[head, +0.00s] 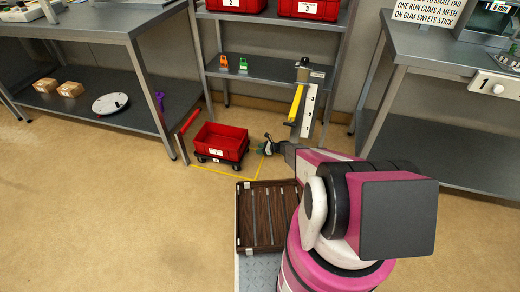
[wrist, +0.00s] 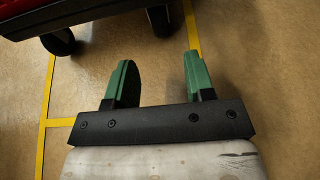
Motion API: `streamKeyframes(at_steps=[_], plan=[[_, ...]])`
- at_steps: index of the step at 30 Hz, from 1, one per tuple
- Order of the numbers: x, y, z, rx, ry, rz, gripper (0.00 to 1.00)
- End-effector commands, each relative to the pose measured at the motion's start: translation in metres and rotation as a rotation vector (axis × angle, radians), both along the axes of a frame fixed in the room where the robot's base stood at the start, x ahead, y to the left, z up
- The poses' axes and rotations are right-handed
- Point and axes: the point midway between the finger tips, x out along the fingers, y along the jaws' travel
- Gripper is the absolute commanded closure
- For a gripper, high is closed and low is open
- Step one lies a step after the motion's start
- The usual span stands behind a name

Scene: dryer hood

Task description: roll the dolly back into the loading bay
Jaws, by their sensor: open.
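The dolly (head: 220,158) is a low black base on dark wheels that carries a red crate (head: 222,139) with a white label. It stands on the floor between the left table and the middle shelf. Its underside and two wheels show at the top left of the wrist view (wrist: 90,16). A thin yellow floor outline (head: 225,173) runs in front of the dolly and along its right; I take it as the bay. My gripper (head: 266,146) is low, just right of the dolly. In the wrist view its green fingers (wrist: 160,82) are apart, empty and not touching the dolly.
A red bar (head: 188,121) is left of the dolly near a table leg. A yellow bar and white panel (head: 302,107) stand to the right, by the shelf (head: 262,68). A brown slatted tray (head: 250,241) is beside my arm. Floor at the front left is clear.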

Motion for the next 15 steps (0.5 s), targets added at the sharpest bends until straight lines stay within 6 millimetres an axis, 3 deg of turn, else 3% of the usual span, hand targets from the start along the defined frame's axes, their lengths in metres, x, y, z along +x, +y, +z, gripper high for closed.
streamKeyframes(at_steps=[5,15], plan=[[0.003,0.007,-0.004,0.0,0.0,0.001,0.51],[0.02,0.054,-0.025,0.0,0.0,0.002,0.51]])
